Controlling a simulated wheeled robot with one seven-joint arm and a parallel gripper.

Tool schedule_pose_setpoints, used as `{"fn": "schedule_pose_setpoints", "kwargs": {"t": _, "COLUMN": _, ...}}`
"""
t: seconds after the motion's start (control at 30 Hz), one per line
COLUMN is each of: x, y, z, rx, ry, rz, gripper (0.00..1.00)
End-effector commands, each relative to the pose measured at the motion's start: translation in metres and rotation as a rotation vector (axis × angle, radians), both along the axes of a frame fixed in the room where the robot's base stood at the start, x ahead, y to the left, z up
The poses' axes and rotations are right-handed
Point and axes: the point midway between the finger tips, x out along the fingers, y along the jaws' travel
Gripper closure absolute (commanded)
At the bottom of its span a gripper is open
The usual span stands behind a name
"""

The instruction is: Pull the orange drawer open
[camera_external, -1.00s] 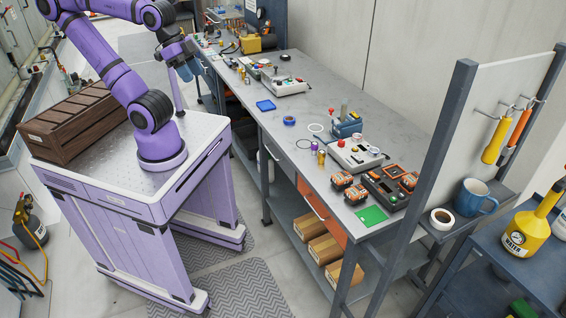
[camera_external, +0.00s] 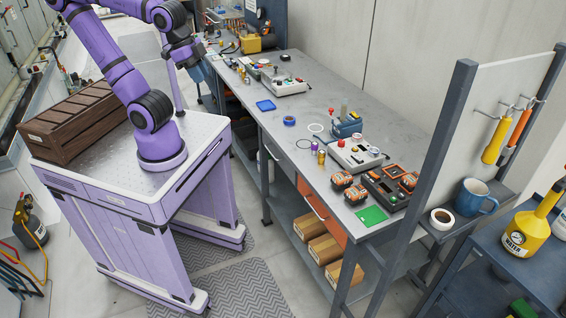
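The orange drawer (camera_external: 321,213) is set under the near end of the grey workbench (camera_external: 330,100). Its front looks flush with the bench frame, and it has a handle across it. My gripper (camera_external: 200,74) is high at the upper left, beside the far part of the bench and well away from the drawer. The gripper's fingers are too small and dark to tell whether they are open or shut.
Cardboard boxes (camera_external: 325,248) sit on the shelf below the drawer. A wooden crate (camera_external: 75,125) rests on my base. Tools, control boxes and a green pad (camera_external: 371,215) lie on the bench top. Floor with grey mats (camera_external: 235,290) lies before the drawer.

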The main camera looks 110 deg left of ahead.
Motion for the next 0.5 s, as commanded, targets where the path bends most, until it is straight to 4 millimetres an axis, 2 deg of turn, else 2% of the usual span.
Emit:
{"fn": "schedule_pose_setpoints", "kwargs": {"t": 0.03, "x": 0.011, "y": 0.003, "z": -0.004, "rx": 0.021, "ry": 0.040, "rz": 0.010, "gripper": 0.80}}
{"fn": "schedule_pose_setpoints", "kwargs": {"t": 0.27, "x": 0.056, "y": 0.016, "z": -0.024, "rx": 0.138, "ry": 0.188, "rz": 0.069, "gripper": 0.80}}
{"fn": "schedule_pose_setpoints", "kwargs": {"t": 0.5, "x": 0.106, "y": 0.026, "z": -0.052, "rx": 0.285, "ry": 0.311, "rz": 0.120, "gripper": 0.80}}
